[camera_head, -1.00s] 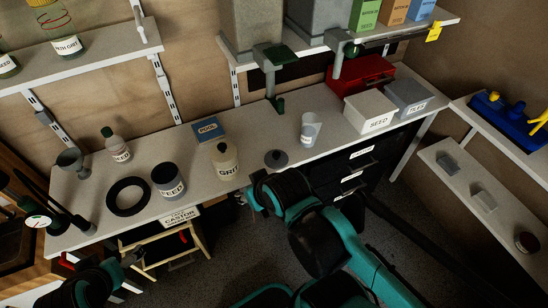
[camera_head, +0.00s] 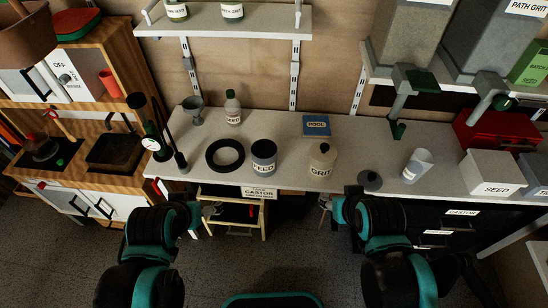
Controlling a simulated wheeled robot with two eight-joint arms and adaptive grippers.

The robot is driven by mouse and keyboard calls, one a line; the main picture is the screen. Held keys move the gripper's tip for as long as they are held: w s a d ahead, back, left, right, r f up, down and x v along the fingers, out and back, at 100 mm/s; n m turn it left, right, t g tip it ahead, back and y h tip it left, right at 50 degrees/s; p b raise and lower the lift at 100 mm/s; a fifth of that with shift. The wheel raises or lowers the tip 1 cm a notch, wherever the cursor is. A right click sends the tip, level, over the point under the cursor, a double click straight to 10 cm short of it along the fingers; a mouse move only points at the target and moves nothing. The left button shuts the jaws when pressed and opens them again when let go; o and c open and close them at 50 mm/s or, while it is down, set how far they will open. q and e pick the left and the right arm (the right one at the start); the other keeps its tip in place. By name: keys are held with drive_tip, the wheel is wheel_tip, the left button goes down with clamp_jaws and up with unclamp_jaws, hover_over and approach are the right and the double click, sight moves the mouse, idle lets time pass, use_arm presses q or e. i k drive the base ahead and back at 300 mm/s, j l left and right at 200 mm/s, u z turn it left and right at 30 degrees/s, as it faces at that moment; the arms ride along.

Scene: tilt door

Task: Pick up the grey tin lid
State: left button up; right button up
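The grey tin lid (camera_head: 370,181) is a small dark disc with a knob. It lies flat near the front edge of the pale counter (camera_head: 420,135), right of the grit jar (camera_head: 322,159). My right gripper (camera_head: 325,203) is in front of the counter edge, left of the lid and apart from it; its fingers are small and partly hidden by my arm. My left gripper (camera_head: 213,210) is farther left, in front of the counter by the wooden step stool. Neither gripper shows anything held, and their finger openings are too small to make out.
A feed tin (camera_head: 264,158), a black ring (camera_head: 225,155) and a blue box (camera_head: 316,125) are on the counter. The stool (camera_head: 237,210) stands below. Green-handled dispensers (camera_head: 397,129) hang behind the lid.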

sight(372, 182)
drive_tip(key=j+z, duration=0.25)
drive_tip(key=z, duration=0.25)
drive_tip(key=k+j+z, duration=0.1)
drive_tip(key=z, duration=0.35)
drive_tip(key=k+j+z, duration=0.1)
drive_tip(key=j+z, duration=0.25)
drive_tip(key=z, duration=0.15)
